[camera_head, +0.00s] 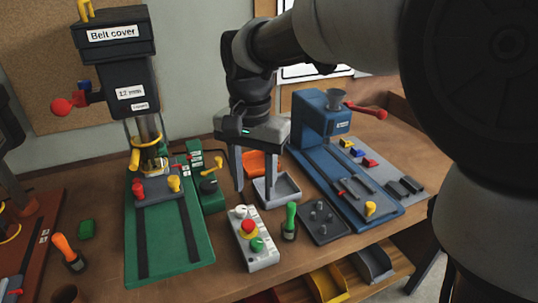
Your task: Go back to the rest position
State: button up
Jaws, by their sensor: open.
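My gripper (263,176) hangs pointing down over the middle of the workbench (180,280). Its two fingers are spread apart with nothing between them that I can see held. Behind and below the fingers are an orange piece (262,163) and a grey tray (285,189). My arm comes in from the upper right and covers much of the right side. Whether the fingertips touch anything below cannot be told.
A green drill press (168,240) labelled "Belt cover" stands left. A blue machine (318,125) stands right. A grey control box (252,240) with a red button and a green-handled tool (290,218) sit in front.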

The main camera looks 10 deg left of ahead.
jog(key=s+d+r+n+t+p, duration=0.1)
jog(key=s+d+r+p, duration=0.1)
jog(key=d+r, duration=0.35)
jog(key=s+d+r+t+p, duration=0.1)
jog(key=s+d+r+p, duration=0.15)
jog(key=d, duration=0.55)
jog(key=s+d+r+n+t+p, duration=0.1)
jog(key=s+d+t+p, duration=0.1)
jog(key=s+d, duration=0.5)
jog(key=d+t, duration=0.1)
jog(key=d, duration=0.2)
jog(key=shift+s+d+r+n+t, duration=0.15)
jog(key=shift+s+d+n+t, duration=0.15)
jog(key=shift+s+d+n, duration=0.1)
